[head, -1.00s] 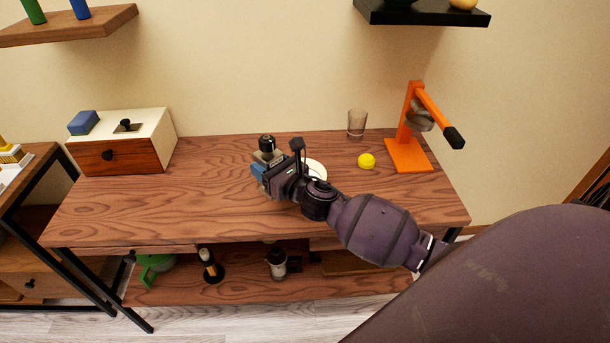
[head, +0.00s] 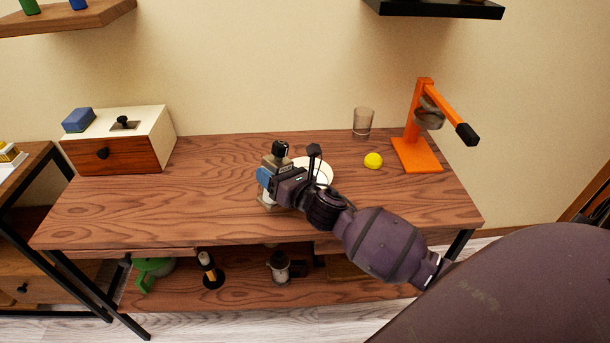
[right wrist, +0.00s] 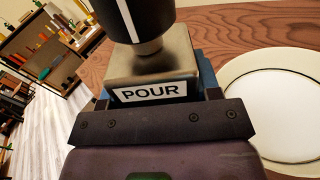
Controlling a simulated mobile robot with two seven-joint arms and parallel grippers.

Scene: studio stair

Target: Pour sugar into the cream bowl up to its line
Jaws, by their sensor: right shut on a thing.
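A grey dispenser (head: 272,161) with a black top stands upright at the middle of the wooden table. In the right wrist view the dispenser (right wrist: 155,68) carries a "POUR" label. My right gripper (head: 268,179) is shut on it. I cannot tell whether its base touches the table. The cream bowl (head: 325,171) is just right of the dispenser, partly hidden by my gripper. In the right wrist view the bowl (right wrist: 240,82) shows a dark ring line around a pale inside; I cannot tell whether sugar is in it. My left gripper is not in view.
An orange stand (head: 418,155) with a black-ended lever is at the back right. A clear glass (head: 363,124) and a yellow ball (head: 373,160) are near it. A white-and-wood drawer box (head: 115,155) stands at the left. The table between box and dispenser is clear.

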